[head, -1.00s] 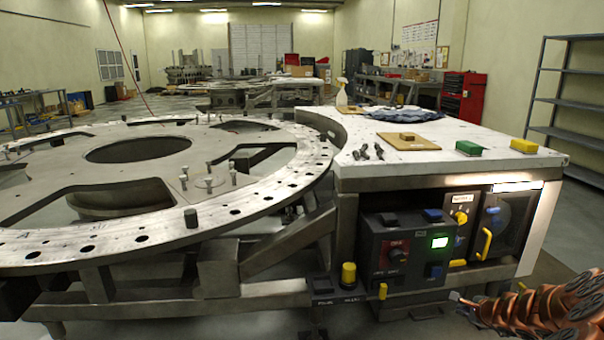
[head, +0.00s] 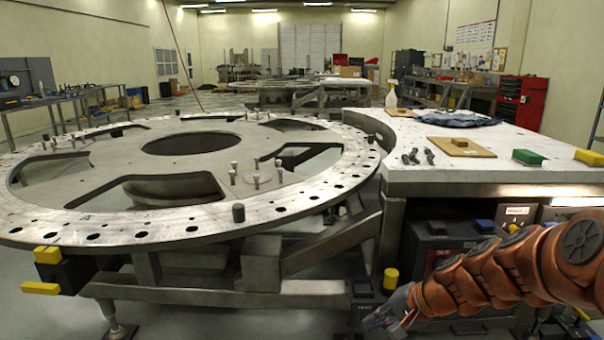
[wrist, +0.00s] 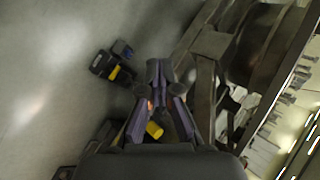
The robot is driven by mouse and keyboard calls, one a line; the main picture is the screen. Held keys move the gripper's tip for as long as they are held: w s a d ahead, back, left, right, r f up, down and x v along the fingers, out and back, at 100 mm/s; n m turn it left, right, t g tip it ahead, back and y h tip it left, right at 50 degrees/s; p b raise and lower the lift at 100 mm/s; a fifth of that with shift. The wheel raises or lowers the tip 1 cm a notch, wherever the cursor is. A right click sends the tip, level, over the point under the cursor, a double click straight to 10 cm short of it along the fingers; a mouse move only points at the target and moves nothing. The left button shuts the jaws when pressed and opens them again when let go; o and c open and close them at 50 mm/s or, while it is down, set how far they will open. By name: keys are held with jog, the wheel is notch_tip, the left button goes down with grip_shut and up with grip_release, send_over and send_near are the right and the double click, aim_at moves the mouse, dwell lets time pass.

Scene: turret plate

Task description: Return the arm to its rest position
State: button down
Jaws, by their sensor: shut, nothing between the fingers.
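My copper-coloured arm reaches in from the right edge of the head view, in front of the control panel below the white worktop. My gripper (head: 385,318) is at its left end, low in front of the turret plate's frame and apart from the plate. In the wrist view my gripper (wrist: 158,75) points toward the floor, its fingers together with nothing seen between them. The large round turret plate (head: 100,226) lies level on its steel frame at the left of the head view.
The worktop (head: 480,175) carries a green block (head: 528,157), a yellow block (head: 589,157), a brown board (head: 462,150) and a spray bottle (head: 391,97). A yellow knob (head: 390,279) stands near my gripper. Grey floor (wrist: 50,60) is open at the wrist view's left.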

jog(key=s+a+n+g+h, duration=0.2)
jog(key=s+n+g+h, duration=0.3)
jog(key=s, duration=1.7)
jog(key=s+d+n+g+h, duration=0.25)
jog(key=s+d, duration=0.25)
jog(key=s, duration=0.4)
notch_tip(320, 180, up, 22)
jog(key=t+p, duration=0.1)
jog(key=p, duration=2)
jog(key=shift+a, duration=0.2)
jog(key=shift+s+d+f+y, duration=0.1)
jog(key=shift+y, duration=0.15)
